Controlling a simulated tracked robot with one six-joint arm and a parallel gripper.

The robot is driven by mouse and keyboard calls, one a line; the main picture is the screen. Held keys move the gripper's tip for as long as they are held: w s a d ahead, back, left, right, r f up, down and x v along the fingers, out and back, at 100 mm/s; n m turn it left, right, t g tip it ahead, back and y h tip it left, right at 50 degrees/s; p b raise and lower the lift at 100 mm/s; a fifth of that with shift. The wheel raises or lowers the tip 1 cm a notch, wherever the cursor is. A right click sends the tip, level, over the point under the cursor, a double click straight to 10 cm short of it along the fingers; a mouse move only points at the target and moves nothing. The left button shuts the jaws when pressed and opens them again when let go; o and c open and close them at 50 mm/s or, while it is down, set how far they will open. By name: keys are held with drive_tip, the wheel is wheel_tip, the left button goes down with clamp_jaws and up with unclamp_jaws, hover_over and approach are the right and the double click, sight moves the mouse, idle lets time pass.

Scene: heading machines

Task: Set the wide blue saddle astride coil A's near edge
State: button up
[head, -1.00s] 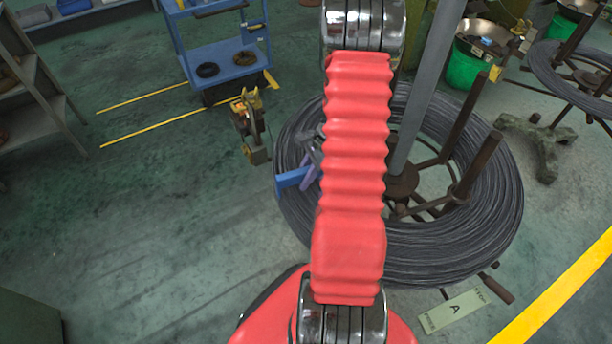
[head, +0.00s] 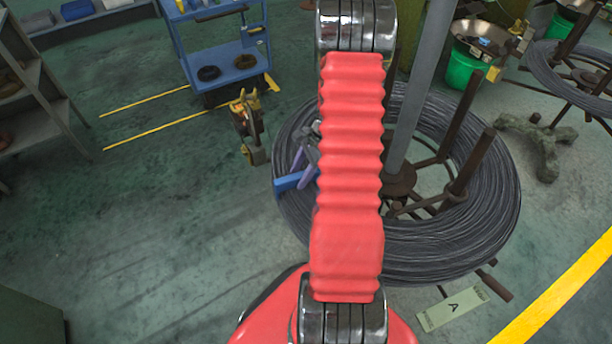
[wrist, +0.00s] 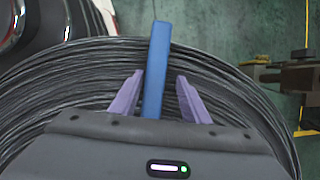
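Coil A (head: 450,245) is a large ring of dark wire lying flat on a stand, with its label A (head: 452,308) on the floor in front. The blue saddle (head: 290,182) shows as a short bar at the coil's left edge in the head view. In the wrist view the saddle (wrist: 157,65) lies across the wire turns and reaches past the rim. My gripper (wrist: 160,76) has purple fingers on both sides of the saddle. A gap shows at the right finger; the left finger is very close. My arm hides part of my gripper (head: 307,165) in the head view.
Dark posts (head: 470,160) and a grey column rise inside the coil. A yellow and dark device (head: 248,128) stands left of it. A blue cart (head: 222,62), a green bucket (head: 462,66) and another coil (head: 575,75) stand behind.

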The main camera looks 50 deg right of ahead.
drive_tip(key=shift+o, duration=0.9)
drive_tip(key=f, duration=0.1)
drive_tip(key=s+f, duration=0.1)
drive_tip(key=a+f, duration=0.1)
drive_tip(key=shift+s+g, duration=0.3)
drive_tip(key=shift+d+r, duration=0.25)
drive_tip(key=shift+r, duration=0.2)
drive_tip(key=w+v, duration=0.1)
drive_tip(key=v, duration=1.4)
drive_tip(key=shift+r, duration=0.4)
drive_tip(key=shift+w+r, duration=0.1)
drive_tip(key=shift+w, duration=0.05)
wheel_tip(320, 180, up, 7)
